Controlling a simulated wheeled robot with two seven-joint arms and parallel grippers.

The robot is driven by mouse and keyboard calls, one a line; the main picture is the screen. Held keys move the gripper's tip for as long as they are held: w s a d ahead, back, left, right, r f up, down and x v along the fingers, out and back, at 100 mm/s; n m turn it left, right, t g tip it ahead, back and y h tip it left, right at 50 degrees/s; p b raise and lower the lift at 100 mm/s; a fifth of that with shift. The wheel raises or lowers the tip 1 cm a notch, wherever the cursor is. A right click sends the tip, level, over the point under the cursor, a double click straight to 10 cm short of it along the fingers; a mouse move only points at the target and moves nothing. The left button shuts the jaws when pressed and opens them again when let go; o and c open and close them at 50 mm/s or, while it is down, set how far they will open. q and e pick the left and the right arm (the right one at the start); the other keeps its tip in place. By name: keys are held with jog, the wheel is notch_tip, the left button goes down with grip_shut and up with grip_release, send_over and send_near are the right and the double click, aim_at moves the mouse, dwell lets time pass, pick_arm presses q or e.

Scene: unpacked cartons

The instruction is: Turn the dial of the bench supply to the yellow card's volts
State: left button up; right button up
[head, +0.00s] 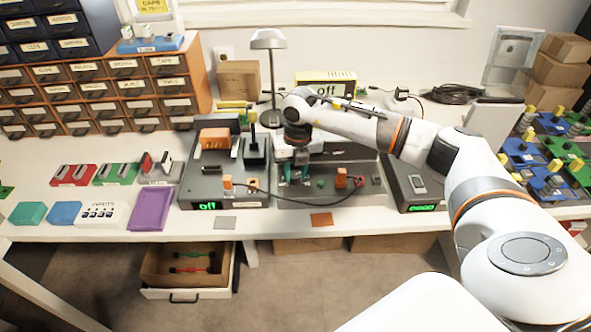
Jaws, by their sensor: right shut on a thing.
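A dark bench unit (190,187) with a green display reading "off" stands left of centre, an orange block on top. A second dark unit (330,196) stands beside it on the right. My right gripper (295,174) points down at the left part of this second unit. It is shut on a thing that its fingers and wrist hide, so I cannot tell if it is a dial. My left gripper is not in view.
A black cable (285,198) joins the two units. A third unit (402,190) with a green display stands right. An orange card (321,219) and a grey card (225,222) lie at the front edge. A drawer (187,292) hangs open below. A lamp (268,40) stands behind.

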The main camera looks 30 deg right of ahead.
aim_at(298, 174)
jog(key=shift+w+r, duration=0.1)
jog(key=shift+r, duration=0.05)
jog(key=o, duration=1)
jog(key=shift+c, duration=0.2)
notch_tip(298, 174, up, 12)
jog(key=shift+s+d+b, duration=0.2)
jog(key=shift+d+b, duration=0.1)
jog(key=shift+b, duration=0.1)
